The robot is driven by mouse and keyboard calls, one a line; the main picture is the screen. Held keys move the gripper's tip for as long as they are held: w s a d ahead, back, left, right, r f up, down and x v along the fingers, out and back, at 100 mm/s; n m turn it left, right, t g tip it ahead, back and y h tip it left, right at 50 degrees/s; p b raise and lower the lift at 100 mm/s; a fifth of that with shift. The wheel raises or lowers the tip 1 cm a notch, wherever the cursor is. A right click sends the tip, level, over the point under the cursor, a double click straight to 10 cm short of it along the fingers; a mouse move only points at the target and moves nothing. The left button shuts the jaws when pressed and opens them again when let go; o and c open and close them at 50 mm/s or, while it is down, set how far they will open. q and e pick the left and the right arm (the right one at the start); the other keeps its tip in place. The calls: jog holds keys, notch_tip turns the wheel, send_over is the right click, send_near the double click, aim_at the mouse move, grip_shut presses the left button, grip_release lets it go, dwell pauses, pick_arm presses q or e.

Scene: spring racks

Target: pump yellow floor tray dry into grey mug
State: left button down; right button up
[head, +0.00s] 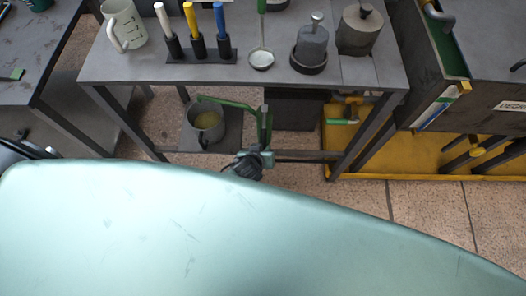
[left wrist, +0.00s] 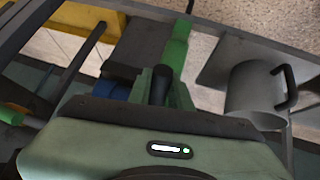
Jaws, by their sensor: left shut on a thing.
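The grey mug (head: 206,136) stands upright on a low grey plate under the table and holds yellowish liquid. It also shows at right in the left wrist view (left wrist: 252,88), handle to the right. A green pump spout (head: 226,102) reaches left over the mug. My left gripper (head: 258,154) is low beside the pump, right of the mug. It is shut on the dark pump handle (left wrist: 161,84), seen upright in the wrist view. The yellow floor tray (head: 360,168) lies on the floor at right; I cannot tell how much liquid is in it. My right gripper is not in view.
The grey table (head: 130,68) stands above, with a white jug (head: 124,24), coloured handles in a rack, a ladle (head: 262,58) and weights. A dark box (head: 295,110) is behind the pump. Table legs and a low crossbar (head: 305,156) are close to my gripper.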

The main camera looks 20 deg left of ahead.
pick_arm(q)
jog(key=shift+f, duration=0.25)
jog(key=c, duration=1.3)
grip_release()
jog(key=shift+w, duration=0.1)
jog(key=v, duration=0.7)
jog(key=shift+s+r+p, duration=0.2)
jog(key=shift+s+p, duration=0.1)
jog(key=shift+s, duration=0.1)
